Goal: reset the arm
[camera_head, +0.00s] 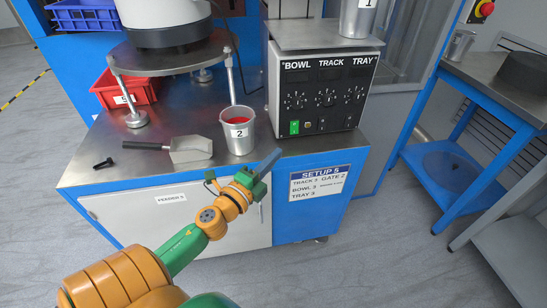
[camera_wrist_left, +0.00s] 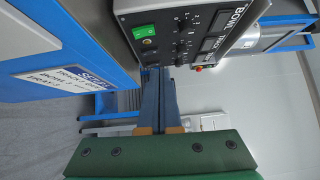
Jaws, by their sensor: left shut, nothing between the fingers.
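My left arm reaches in from the bottom left of the head view. Its gripper (camera_head: 274,155) is at the front edge of the steel worktop, right of the metal cup labelled 2 (camera_head: 238,136) and below the control box (camera_head: 322,92). In the left wrist view the two grey-blue fingers (camera_wrist_left: 158,72) lie together with nothing between them. The control box (camera_wrist_left: 185,35) fills the top of that view, apart from the fingers as far as I can tell. My right gripper is not in view.
A scoop (camera_head: 188,149), a black bolt-like piece (camera_head: 103,163) and a red bin (camera_head: 125,92) are on the worktop (camera_head: 85,178). A metal cup (camera_head: 357,18) stands on the control box. A second blue-framed bench (camera_head: 470,75) stands at right. Floor between is clear.

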